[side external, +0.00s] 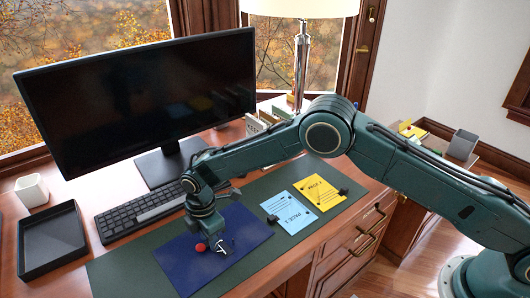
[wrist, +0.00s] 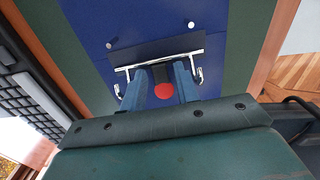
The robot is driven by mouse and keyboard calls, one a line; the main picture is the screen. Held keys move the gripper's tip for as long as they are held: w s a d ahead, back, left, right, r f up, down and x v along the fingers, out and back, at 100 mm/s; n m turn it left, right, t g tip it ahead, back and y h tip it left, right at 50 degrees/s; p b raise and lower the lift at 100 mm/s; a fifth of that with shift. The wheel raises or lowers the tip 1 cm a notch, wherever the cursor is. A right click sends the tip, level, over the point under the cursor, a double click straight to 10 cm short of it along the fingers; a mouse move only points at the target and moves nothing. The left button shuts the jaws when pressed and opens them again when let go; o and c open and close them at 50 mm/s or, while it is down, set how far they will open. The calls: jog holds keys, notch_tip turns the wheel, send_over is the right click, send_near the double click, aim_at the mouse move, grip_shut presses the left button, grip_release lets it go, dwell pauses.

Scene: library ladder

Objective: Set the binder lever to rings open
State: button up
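A dark blue binder (side external: 245,238) lies open and flat on the desk mat. Its silver ring mechanism (side external: 224,246) also shows in the wrist view as a metal bar (wrist: 160,62) with a curved hook at each end. The lever's round red knob (side external: 200,247) also shows in the wrist view (wrist: 164,91), between my two fingers. My gripper (wrist: 159,76) is open, with one finger on each side of the knob. In the side view my gripper (side external: 211,234) is low over the binder and hides part of the mechanism. Contact with the knob cannot be told.
A keyboard (side external: 140,212), a monitor (side external: 135,95) and a black tray (side external: 52,245) stand behind and left. A blue page (side external: 288,212) and a yellow page (side external: 316,192) lie right of the binder on the green mat (side external: 130,273).

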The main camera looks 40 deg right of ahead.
grip_shut()
jog(key=shift+a+f+h, duration=0.15)
jog(key=shift+a+h, duration=0.05)
jog(key=shift+h, duration=0.3)
jog(key=shift+a+h, duration=0.1)
jog(key=shift+h, duration=0.4)
grip_release()
